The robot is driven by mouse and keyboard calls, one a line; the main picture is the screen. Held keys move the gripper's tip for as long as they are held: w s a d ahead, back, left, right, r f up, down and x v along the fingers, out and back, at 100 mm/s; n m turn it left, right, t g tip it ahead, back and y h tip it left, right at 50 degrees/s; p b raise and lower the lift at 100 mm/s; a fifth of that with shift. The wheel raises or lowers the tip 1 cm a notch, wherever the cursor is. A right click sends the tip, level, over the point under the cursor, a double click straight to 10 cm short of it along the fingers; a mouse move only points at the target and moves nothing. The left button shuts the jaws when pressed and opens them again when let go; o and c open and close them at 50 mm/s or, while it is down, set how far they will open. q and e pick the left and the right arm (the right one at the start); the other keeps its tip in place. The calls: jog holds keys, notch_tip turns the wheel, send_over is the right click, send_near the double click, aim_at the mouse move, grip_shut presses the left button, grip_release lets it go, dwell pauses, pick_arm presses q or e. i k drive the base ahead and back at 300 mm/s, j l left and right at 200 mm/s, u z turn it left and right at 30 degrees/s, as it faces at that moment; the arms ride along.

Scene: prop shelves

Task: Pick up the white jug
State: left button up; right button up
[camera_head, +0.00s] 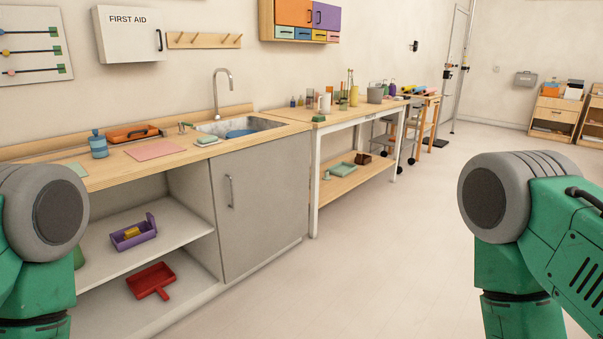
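A small white jug-like vessel (325,103) stands upright among bottles and containers on the far wooden table, right of the sink. It is small in this view, so its handle and details are hard to make out. Green and grey links of my two arms show at the left and right edges. Neither gripper is in view, and nothing of mine is near the vessel.
The near counter (115,172) holds a blue bottle (98,146), an orange case (132,133) and a pink mat (154,149). The sink (240,125) lies between it and the white-legged table (316,185). The floor (385,255) at centre right is clear.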

aim_at(324, 99)
jog(key=i+l+z, duration=0.3)
jog(key=i, duration=0.7)
jog(key=i+l+z, duration=0.1)
jog(key=i+z, duration=0.2)
jog(key=i, duration=0.75)
